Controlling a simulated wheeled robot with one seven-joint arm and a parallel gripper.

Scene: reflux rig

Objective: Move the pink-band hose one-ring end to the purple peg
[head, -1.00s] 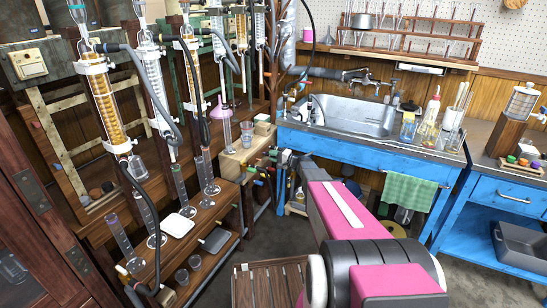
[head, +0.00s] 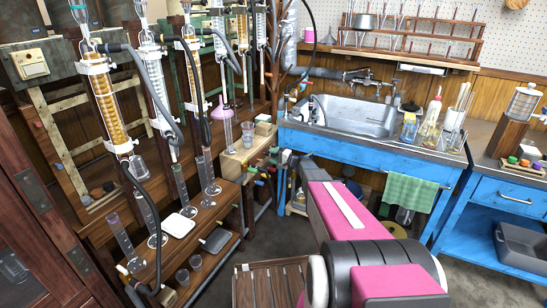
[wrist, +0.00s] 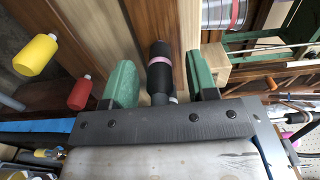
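In the wrist view, the black hose end with a pink band (wrist: 161,62) stands between the two green fingers of my gripper (wrist: 161,84). Gaps show on both sides of it, so the fingers are open around it and do not visibly touch it. A pale ring shows low on the hose end, partly hidden by the gripper's dark front plate. In the head view, my gripper is small and mostly hidden by my arm, near the coloured pegs below the wooden bench block. I cannot make out the purple peg clearly in either view.
A yellow peg (wrist: 37,55) and a red peg (wrist: 79,93) stick out left of my gripper. Several glass condensers with black hoses hang at left in the head view. A blue sink bench (head: 350,147) stands behind my arm. A wooden slatted stool (head: 270,285) is in front.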

